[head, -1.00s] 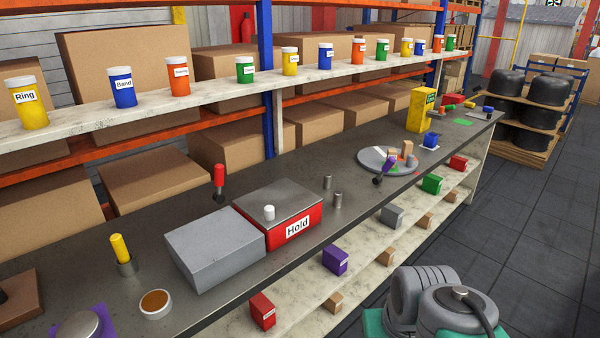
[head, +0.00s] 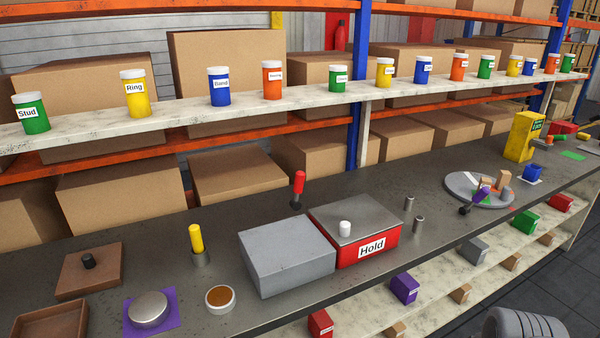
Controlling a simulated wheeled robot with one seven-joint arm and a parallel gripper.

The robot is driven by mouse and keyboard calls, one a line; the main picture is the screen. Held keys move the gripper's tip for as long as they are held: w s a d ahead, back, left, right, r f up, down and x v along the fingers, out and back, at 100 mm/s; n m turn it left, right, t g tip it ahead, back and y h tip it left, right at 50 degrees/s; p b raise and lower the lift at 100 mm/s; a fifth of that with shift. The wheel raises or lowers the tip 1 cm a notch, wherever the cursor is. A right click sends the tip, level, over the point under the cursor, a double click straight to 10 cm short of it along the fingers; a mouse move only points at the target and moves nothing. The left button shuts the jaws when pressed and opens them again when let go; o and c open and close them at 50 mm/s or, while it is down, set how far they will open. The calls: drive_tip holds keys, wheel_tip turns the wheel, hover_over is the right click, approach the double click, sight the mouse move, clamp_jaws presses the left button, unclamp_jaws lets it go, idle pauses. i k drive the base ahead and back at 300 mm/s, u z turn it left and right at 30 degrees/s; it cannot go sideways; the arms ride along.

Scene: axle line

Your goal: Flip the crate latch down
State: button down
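A red box (head: 372,248) labelled "Hold" stands on the dark bench, with a grey lid (head: 365,216) and a white knob (head: 345,228) on top. A plain grey box (head: 287,256) stands against its left side. An upright lever with a red handle (head: 299,183) stands behind the two boxes, its lower end partly hidden. I cannot tell for sure which part is the crate latch; this lever points up. My gripper is not in view.
A yellow-handled tool (head: 196,238) stands in a holder on the left. Two metal pegs and a round turntable (head: 480,190) stand to the right. Jars line the shelf above.

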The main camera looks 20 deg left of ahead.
sight(295, 204)
drive_tip(key=u, duration=0.85)
drive_tip(key=i, duration=1)
drive_tip(key=u, duration=1.2)
